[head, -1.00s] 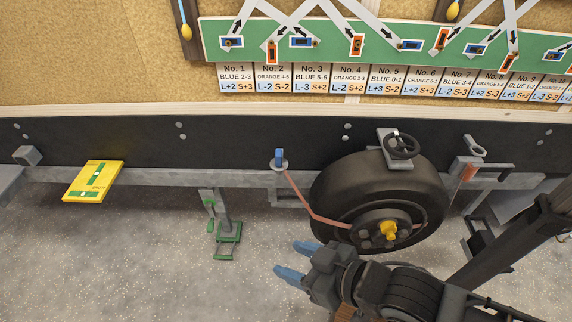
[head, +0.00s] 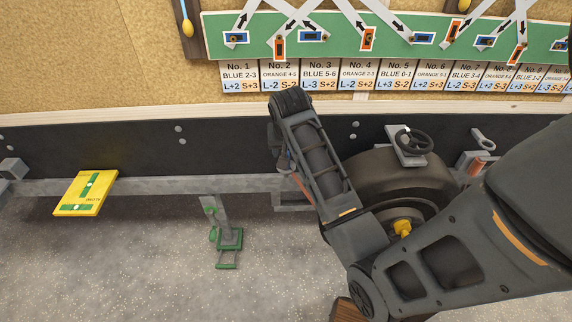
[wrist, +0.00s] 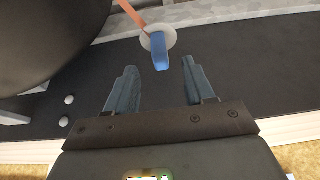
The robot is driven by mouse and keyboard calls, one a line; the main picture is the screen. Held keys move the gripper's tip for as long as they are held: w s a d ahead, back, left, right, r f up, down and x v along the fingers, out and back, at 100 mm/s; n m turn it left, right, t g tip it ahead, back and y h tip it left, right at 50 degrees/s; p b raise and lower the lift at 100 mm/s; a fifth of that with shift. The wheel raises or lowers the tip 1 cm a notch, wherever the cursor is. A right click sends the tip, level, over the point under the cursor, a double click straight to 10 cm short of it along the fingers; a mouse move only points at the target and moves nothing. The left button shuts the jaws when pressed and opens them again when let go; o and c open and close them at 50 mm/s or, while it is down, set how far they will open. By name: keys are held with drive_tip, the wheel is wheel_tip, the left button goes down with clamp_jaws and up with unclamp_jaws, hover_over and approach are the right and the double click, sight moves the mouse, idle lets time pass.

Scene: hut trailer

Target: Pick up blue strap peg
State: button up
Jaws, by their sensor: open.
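The blue strap peg (wrist: 160,52) shows in the wrist view, standing on a round pale base with an orange strap (wrist: 133,16) running from it. My gripper (wrist: 159,78) is open and empty, its two blue-grey fingers pointing toward the peg. The peg lies just beyond the fingertips, roughly centred between them in the picture; I cannot tell the exact gap. In the head view my arm hides the peg and the gripper's fingers. A short piece of the orange strap (head: 303,187) shows beside my arm.
A black tyre (head: 405,180) with a yellow hub nut (head: 402,228) is right of the peg's place, partly behind my arm. A yellow level plate (head: 85,193) and a green-footed stand (head: 229,238) are to the left.

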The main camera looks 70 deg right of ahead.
drive_tip(key=shift+d+f, duration=0.25)
drive_tip(key=shift+d, duration=0.25)
drive_tip(key=shift+x, duration=3.4)
drive_tip(key=shift+w, duration=0.2)
clamp_jaws()
